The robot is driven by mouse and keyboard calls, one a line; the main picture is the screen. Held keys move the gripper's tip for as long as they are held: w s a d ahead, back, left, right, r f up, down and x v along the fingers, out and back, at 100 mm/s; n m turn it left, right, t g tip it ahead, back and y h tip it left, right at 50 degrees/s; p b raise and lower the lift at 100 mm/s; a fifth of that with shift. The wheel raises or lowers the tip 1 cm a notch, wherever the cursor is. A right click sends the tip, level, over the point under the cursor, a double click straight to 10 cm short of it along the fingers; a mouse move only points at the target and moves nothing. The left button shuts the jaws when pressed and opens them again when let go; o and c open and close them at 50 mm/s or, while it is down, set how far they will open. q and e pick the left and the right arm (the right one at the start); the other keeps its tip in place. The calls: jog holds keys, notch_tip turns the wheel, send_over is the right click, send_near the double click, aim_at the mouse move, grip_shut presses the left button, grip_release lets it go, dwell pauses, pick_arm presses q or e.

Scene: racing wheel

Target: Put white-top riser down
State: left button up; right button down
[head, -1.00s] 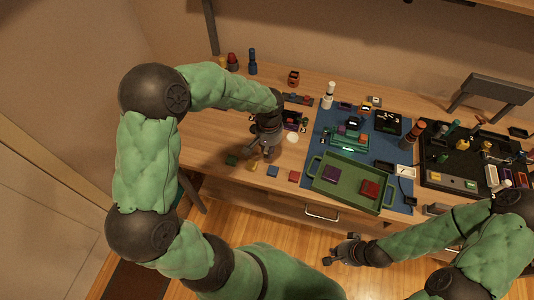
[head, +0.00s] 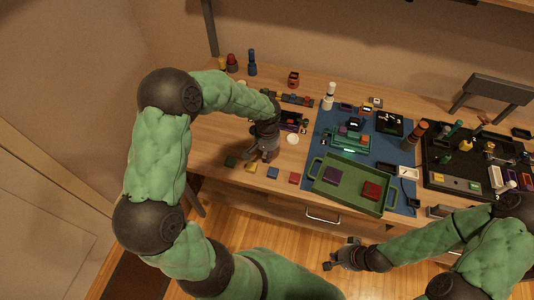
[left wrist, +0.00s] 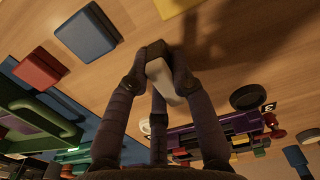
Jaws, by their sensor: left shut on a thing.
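The white-top riser (left wrist: 163,82) is a small block with a white part and a dark part, seen in the left wrist view between my left fingertips (left wrist: 158,58). My left gripper is shut on it, low over the wooden table. I cannot tell whether the riser touches the table. In the head view my left gripper (head: 258,155) is near the table's front left, behind the small colored blocks, and the riser is hidden there. My right gripper (head: 335,262) is empty in front of the table edge; its finger opening is unclear.
Green, yellow (head: 252,167), blue (head: 272,172) and red (head: 295,178) blocks line the front edge. A white disc (head: 292,139) lies right of my left gripper. A green tray (head: 330,199) sits on the blue mat (head: 318,143). Bare wood (head: 205,140) lies left of my gripper.

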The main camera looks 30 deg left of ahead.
pick_arm(q)
jog(key=o, duration=0.9)
jog(key=shift+o, duration=0.2)
